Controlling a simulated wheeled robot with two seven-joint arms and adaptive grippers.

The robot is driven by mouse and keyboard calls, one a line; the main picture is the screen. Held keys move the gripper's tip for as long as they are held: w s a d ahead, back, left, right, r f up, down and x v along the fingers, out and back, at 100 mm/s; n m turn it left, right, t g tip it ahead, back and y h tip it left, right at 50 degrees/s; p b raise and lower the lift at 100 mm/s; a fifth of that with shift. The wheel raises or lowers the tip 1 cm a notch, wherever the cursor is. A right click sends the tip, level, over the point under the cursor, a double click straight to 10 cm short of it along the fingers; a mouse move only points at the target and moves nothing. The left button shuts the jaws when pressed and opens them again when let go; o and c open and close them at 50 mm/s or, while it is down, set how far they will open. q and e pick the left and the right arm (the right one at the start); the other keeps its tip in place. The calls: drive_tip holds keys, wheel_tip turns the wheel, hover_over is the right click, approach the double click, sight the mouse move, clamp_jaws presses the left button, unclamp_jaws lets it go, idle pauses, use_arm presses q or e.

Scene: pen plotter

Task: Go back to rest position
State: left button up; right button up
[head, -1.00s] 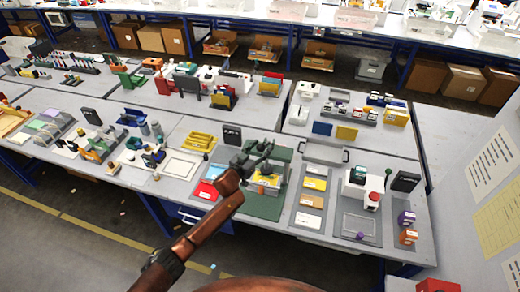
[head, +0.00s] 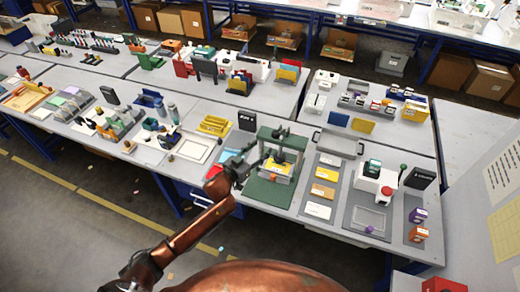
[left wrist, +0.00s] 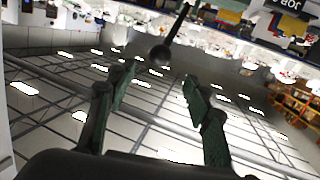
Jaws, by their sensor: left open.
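The pen plotter seems to be the device with a green base and green upright frame (head: 268,192) on the front bench, with a yellow item (head: 276,172) under its frame. My left gripper (head: 243,163) is at the left side of this device, empty; I cannot tell whether it touches the frame. In the left wrist view its two green fingers (left wrist: 155,80) stand apart with nothing between them. A dark ball on a thin rod (left wrist: 160,53) shows beyond the fingertips. My right gripper is not in view.
Right of the device lie a tray with coloured cards (head: 318,210) and a white machine with a red knob (head: 375,182). Left are a white frame (head: 196,147) and a yellow rack (head: 215,125). A white panel with notices (head: 490,190) stands at the right. The floor at front left is mostly clear.

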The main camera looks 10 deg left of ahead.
use_arm(q)
drive_tip(key=shift+f, duration=0.1)
idle(0.3)
